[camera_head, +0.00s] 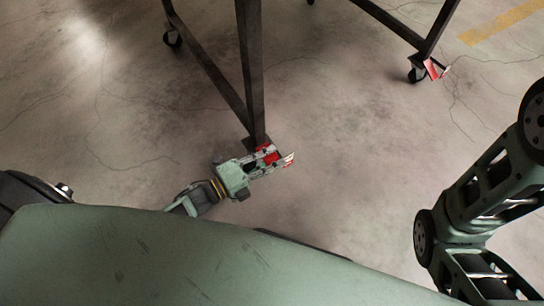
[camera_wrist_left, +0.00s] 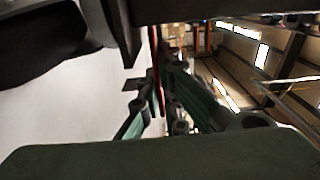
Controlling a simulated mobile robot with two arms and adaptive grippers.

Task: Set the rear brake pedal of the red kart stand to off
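The kart stand's dark metal frame (camera_head: 252,70) stands on casters. A red pedal (camera_head: 270,156) is at the foot of its near leg, partly covered by my left gripper (camera_head: 284,162). The left wrist view shows that gripper (camera_wrist_left: 160,95) with its green fingers on either side of a thin red strip (camera_wrist_left: 156,70), seen edge-on. Whether the fingers touch or grip the strip is not clear. Another red pedal (camera_head: 432,69) sits at the right caster. The near pedal's setting cannot be read. My right arm shows at the right of the head view, its gripper out of view.
The far left caster (camera_head: 172,39) stands on bare, cracked concrete floor (camera_head: 350,150). A yellow floor stripe (camera_head: 500,22) is at the upper right. The stand's dark beam (camera_wrist_left: 220,9) crosses close above my left gripper in the wrist view. Floor right of the near leg is clear.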

